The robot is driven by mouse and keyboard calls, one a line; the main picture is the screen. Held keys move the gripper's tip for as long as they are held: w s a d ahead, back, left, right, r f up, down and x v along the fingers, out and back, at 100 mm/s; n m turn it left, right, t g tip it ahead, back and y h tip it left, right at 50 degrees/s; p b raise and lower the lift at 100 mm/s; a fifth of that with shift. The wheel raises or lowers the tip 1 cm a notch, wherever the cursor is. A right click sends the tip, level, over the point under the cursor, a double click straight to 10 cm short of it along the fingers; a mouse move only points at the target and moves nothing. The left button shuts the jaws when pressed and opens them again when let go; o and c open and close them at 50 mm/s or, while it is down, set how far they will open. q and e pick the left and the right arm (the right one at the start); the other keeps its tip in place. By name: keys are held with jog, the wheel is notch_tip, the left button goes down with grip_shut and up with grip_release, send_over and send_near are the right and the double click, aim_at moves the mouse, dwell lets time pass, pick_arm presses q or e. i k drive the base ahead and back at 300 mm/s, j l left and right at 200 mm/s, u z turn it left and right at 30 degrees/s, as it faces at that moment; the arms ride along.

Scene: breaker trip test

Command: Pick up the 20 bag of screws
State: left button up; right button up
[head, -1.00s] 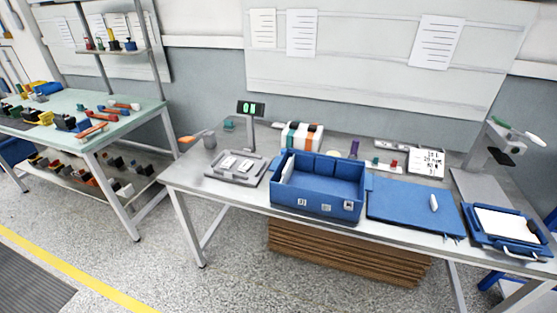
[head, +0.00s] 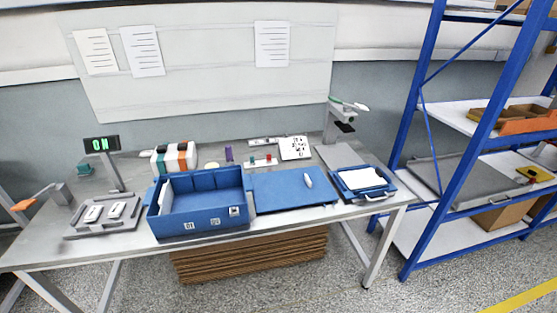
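I cannot make out a bag of screws marked 20 in the head view. The workbench (head: 240,231) stands ahead of me. On it is a blue open bin (head: 200,228) with compartments and small labels on its front. A blue mat (head: 275,197) lies to its right with a small white object (head: 308,180) on it. A blue tray (head: 388,189) with a white sheet sits at the right end. Neither of my grippers is in view.
A grey fixture (head: 75,231) with two white pieces and a lit display (head: 101,143) stand at the bench's left. A blue-framed shelf rack (head: 427,150) holding an orange bin (head: 525,126) stands at the right. Flat brown stacks (head: 250,257) lie under the bench. Floor in front is clear.

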aim_at(93, 215)
jog(key=u, duration=1.35)
jog(key=i+j, duration=0.15)
jog(key=i, duration=0.05)
